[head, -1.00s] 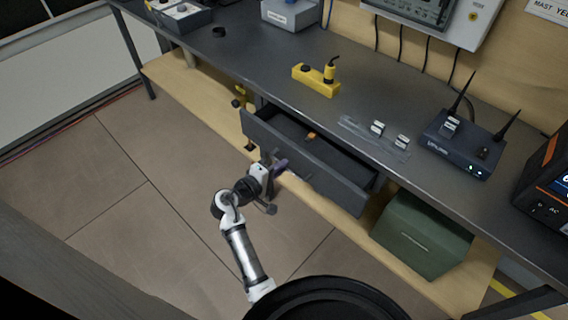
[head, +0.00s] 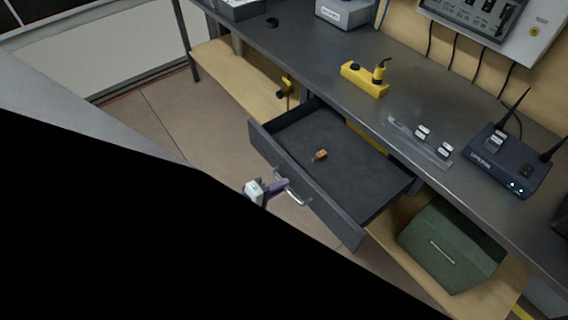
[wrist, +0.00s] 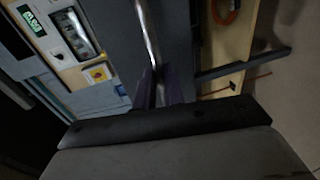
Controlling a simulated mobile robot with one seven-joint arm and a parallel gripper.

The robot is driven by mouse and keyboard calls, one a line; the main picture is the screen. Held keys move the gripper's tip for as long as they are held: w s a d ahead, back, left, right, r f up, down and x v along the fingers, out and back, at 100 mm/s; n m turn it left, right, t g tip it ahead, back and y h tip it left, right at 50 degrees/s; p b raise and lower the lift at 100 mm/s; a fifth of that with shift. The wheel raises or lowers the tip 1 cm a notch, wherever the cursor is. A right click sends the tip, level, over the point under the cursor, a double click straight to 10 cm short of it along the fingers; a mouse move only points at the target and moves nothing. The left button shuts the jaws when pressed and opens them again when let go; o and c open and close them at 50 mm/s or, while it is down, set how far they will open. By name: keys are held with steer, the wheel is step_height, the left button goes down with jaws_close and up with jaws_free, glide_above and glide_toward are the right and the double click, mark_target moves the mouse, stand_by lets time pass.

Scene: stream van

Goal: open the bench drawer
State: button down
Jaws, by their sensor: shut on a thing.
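The bench drawer (head: 345,222) is pulled well out from under the dark bench top. Its grey inside shows, with a small orange-brown item (head: 320,155) lying on the drawer floor. A silver bar handle (head: 294,191) is on the drawer front. My gripper (head: 280,187) is at the left part of this handle, shut on it. In the wrist view the handle (wrist: 148,35) runs down between my purple-grey fingertips (wrist: 160,88). A large black shape covers the lower left of the head view and hides most of my arm.
A yellow device (head: 364,80), small white-labelled blocks (head: 422,131) and a router with antennas (head: 508,160) stand on the bench top. A green box (head: 452,245) sits on the lower wooden shelf, right of the drawer. Tiled floor is open left of the drawer.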

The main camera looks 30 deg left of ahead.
steer(key=c, duration=1.5)
jaws_free()
steer(key=shift+s, duration=0.1)
steer(key=b+v, duration=0.2)
steer(key=v, duration=1.1)
steer(key=shift+s+b, duration=0.35)
steer(key=shift+a+r, duration=0.1)
